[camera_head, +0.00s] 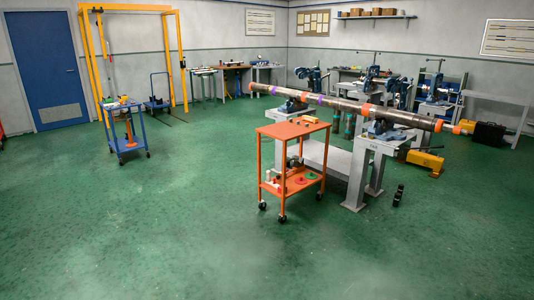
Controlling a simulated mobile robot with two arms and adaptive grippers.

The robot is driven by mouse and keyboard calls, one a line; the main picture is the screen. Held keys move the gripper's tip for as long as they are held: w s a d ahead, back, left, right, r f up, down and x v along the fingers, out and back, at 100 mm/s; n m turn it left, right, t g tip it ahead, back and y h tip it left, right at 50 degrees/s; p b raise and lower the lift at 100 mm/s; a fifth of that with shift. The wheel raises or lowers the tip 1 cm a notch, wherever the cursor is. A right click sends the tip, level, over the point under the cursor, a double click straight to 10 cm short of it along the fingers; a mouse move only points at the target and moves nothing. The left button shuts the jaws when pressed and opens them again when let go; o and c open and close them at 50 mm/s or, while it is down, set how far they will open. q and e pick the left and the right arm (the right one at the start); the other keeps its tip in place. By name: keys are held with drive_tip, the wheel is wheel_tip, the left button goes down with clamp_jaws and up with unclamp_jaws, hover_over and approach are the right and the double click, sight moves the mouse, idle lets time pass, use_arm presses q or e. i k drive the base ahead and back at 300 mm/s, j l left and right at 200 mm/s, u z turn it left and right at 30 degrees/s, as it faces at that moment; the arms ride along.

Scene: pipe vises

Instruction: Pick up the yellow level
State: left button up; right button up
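A small yellow object (307,120), which may be the yellow level, lies on the top shelf of the orange cart (285,132). It is near the shelf's right end and too small for me to tell its details. Neither of my grippers is in view.
A long pipe (340,104) with orange and purple bands rests on vises on grey stands (372,165) behind the cart. A yellow machine (425,160) stands at the right. A blue cart (127,130) stands at the left near a yellow gantry (180,60). The green floor in front is clear.

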sight(315, 120)
drive_tip(key=i, duration=0.9)
drive_tip(key=i+j+z, duration=0.1)
drive_tip(key=i, duration=0.75)
drive_tip(key=i+j, duration=0.15)
drive_tip(key=i, duration=0.75)
drive_tip(key=i+j+z, duration=0.1)
drive_tip(key=i+z, duration=0.15)
drive_tip(key=i, duration=0.3)
drive_tip(key=i+j+z, duration=0.25)
drive_tip(key=i, duration=0.25)
drive_tip(key=i+l, duration=0.25)
